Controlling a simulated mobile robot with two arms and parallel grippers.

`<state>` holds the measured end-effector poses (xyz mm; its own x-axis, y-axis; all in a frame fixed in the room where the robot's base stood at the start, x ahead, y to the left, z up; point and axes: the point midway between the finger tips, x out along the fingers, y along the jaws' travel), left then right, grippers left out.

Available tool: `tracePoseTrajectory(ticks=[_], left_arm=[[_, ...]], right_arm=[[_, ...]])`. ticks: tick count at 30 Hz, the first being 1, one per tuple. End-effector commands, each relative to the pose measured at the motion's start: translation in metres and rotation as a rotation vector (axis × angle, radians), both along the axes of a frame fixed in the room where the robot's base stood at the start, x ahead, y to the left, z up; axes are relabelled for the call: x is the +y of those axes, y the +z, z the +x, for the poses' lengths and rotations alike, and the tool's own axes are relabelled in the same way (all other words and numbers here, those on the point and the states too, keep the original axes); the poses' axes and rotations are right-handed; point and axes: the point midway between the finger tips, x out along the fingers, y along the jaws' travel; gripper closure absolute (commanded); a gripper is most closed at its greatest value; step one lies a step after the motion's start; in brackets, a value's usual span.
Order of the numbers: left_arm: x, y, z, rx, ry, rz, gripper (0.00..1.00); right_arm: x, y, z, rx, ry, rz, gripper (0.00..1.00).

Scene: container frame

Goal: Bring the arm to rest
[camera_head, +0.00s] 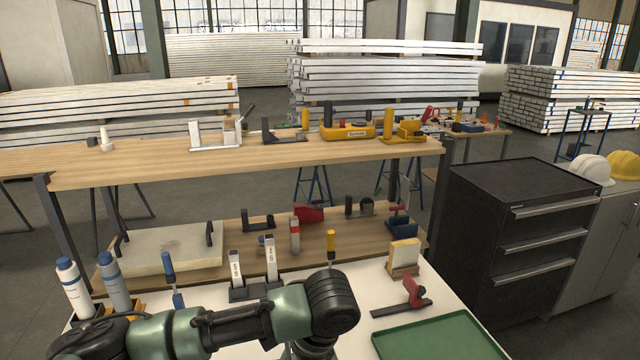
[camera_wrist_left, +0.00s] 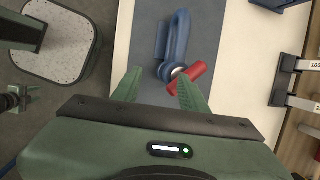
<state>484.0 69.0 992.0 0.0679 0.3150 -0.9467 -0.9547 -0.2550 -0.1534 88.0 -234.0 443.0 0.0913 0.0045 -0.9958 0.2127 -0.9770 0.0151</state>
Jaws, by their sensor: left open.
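My left arm (camera_head: 230,325) reaches in from the left across the front of the white table in the head view; its gripper does not show there. In the left wrist view my left gripper (camera_wrist_left: 157,85) has two green fingers standing apart, pointing towards the table. A blue tool (camera_wrist_left: 179,40) with a red handle (camera_wrist_left: 188,77) lies just beyond the fingertips on a grey-blue strip (camera_wrist_left: 147,35). The right fingertip overlaps the red handle in the picture; I cannot tell if they touch. Nothing shows clamped between the fingers. My right gripper is not in view.
A green tray (camera_head: 440,340), a red-and-black clamp (camera_head: 408,297) and a sponge-like block (camera_head: 404,254) are at the table's right. Two white-and-blue bottles (camera_head: 75,288) stand left. A wooden shelf (camera_head: 250,165) spans the back.

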Motion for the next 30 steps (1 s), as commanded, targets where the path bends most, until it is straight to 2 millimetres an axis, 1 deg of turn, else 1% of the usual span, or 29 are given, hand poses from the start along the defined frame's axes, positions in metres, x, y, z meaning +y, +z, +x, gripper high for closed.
tracePoseTrajectory(ticks=[1, 3, 6, 7, 10, 13, 14, 17, 20, 21, 24, 30], left_arm=[[-0.015, -0.016, -0.016, 0.019, -0.015, -0.061, 0.57], [-0.037, -0.032, -0.035, 0.029, -0.022, -0.161, 0.57], [-0.067, -0.050, -0.063, 0.033, 0.002, -0.331, 0.57], [-0.074, -0.054, -0.070, 0.031, 0.020, -0.381, 0.57], [-0.089, -0.063, -0.090, 0.017, 0.106, -0.534, 0.57], [-0.090, -0.070, -0.104, -0.012, 0.232, -0.656, 0.57], [-0.087, -0.072, -0.107, -0.024, 0.277, -0.684, 0.57], [-0.066, -0.082, -0.118, -0.072, 0.441, -0.752, 0.57], [-0.032, -0.094, -0.129, -0.132, 0.603, -0.766, 0.57], [-0.018, -0.098, -0.134, -0.155, 0.658, -0.760, 0.57], [0.013, -0.107, -0.146, -0.206, 0.766, -0.732, 0.57], [0.069, -0.119, -0.172, -0.287, 0.916, -0.652, 0.57]], right_arm=[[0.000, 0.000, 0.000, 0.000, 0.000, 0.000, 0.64], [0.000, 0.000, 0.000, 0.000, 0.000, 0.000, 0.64], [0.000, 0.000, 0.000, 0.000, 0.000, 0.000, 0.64], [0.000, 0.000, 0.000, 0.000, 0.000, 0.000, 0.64], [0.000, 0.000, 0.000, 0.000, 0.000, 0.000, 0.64], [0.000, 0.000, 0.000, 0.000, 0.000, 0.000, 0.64], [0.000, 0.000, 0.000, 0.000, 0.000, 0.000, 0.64], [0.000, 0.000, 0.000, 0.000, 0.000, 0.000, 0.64], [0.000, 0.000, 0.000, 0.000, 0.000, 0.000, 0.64], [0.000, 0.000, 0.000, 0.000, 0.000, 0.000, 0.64], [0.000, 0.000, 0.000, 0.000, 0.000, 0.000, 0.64], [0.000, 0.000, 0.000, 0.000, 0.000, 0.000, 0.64]])
